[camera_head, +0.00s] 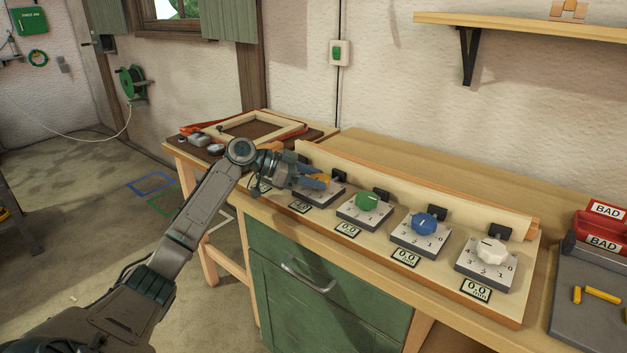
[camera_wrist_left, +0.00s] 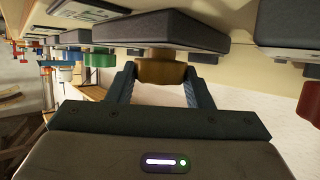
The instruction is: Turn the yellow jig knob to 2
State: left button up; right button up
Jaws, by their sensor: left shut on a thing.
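The yellow knob (camera_head: 321,179) sits on a grey jig block (camera_head: 330,193) in the row on the workbench. My left gripper (camera_head: 312,183) reaches in from the left and is shut on this knob. In the left wrist view the yellow knob (camera_wrist_left: 161,68) is between the two blue fingers of my left gripper (camera_wrist_left: 162,82), under its dark block (camera_wrist_left: 150,35). The knob's pointer and most of its dial numbers are hidden by the gripper. My right gripper is not in view.
To the right on the same board stand jigs with a green knob (camera_head: 367,201), a blue knob (camera_head: 425,223) and a white knob (camera_head: 491,250). Small displays lie in front of them. Red BAD bins (camera_head: 602,240) stand at the far right. A wooden frame (camera_head: 262,128) lies behind my left arm.

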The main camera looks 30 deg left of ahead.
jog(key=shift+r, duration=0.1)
pick_arm(q)
jog(key=o, duration=1)
jog(key=shift+s+a, duration=0.1)
jog(key=shift+s+a+r, duration=0.1)
jog(key=shift+s+a, duration=0.05)
jog(key=shift+a, duration=0.1)
jog(key=b+v, duration=0.2)
jog(key=v, duration=0.7)
jog(key=shift+s+a+r, duration=0.15)
jog(key=shift+s+a, duration=0.15)
jog(key=shift+a, duration=0.05)
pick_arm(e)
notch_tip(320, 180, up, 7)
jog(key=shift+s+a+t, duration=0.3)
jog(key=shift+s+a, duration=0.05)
